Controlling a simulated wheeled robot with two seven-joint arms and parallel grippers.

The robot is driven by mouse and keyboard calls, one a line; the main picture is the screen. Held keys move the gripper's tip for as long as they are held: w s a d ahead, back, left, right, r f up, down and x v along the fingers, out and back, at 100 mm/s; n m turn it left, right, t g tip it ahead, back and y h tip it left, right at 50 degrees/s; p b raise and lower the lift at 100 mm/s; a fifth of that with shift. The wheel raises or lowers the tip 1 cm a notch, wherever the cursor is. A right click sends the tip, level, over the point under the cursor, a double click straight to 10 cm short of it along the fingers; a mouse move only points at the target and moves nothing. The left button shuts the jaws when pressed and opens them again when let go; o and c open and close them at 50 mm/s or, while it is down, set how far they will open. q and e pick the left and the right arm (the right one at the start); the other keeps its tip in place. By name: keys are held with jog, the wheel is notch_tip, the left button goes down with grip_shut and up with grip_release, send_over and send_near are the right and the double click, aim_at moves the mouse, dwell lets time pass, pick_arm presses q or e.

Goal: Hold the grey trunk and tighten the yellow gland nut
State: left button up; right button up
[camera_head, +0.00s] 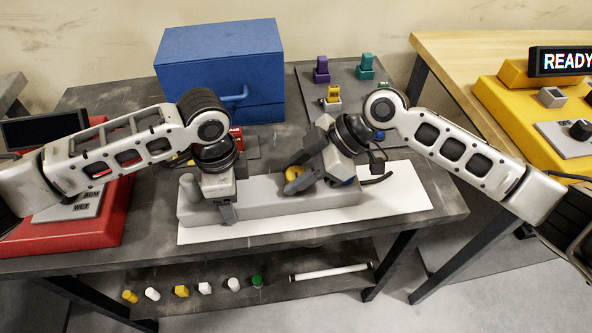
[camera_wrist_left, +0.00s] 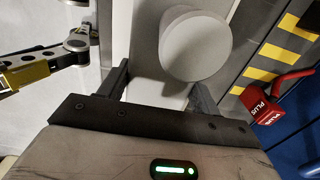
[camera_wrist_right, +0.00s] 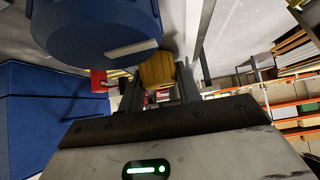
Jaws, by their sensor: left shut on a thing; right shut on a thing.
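The grey trunk (camera_head: 262,208) is a long bar lying on a white sheet (camera_head: 395,205) on the table, with a round post (camera_head: 188,188) standing at its left end. My left gripper (camera_head: 228,213) is shut on the trunk just right of the post. In the left wrist view, the fingers (camera_wrist_left: 160,88) straddle the trunk (camera_wrist_left: 150,50) beside the post's round top (camera_wrist_left: 195,45). My right gripper (camera_head: 292,187) is shut on the yellow gland nut (camera_head: 294,172), above the trunk. In the right wrist view the nut (camera_wrist_right: 157,70) sits between the fingers (camera_wrist_right: 158,88), partly hidden by them.
A large blue cylinder (camera_wrist_right: 95,28) is close beside the right fingers. A blue toolbox (camera_head: 218,65) stands behind; a dark mat with purple (camera_head: 321,70) and teal (camera_head: 366,66) pieces is at back right. A red unit (camera_head: 75,235) is left, a yellow console (camera_head: 515,95) right.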

aim_at(296, 172)
jog(key=m+t, duration=0.4)
jog(key=m, duration=0.1)
jog(key=shift+s+h, duration=0.1)
jog(key=shift+h, duration=0.3)
jog(key=m+t+h, duration=0.1)
jog(key=m, duration=0.1)
jog(key=m+t+h, duration=0.1)
jog(key=m, duration=0.2)
jog(key=shift+a+t, duration=0.15)
jog(key=shift+t, duration=0.25)
jog(key=m+t+h, duration=0.2)
jog(key=m, duration=0.2)
jog(key=shift+h, duration=0.4)
jog(key=shift+m+t+h, duration=0.3)
jog(key=shift+m+h, duration=1.2)
jog(key=shift+m, duration=0.7)
jog(key=o, duration=1)
jog(key=shift+c, duration=0.2)
notch_tip(296, 172, up, 10)
jog(key=shift+r, duration=0.1)
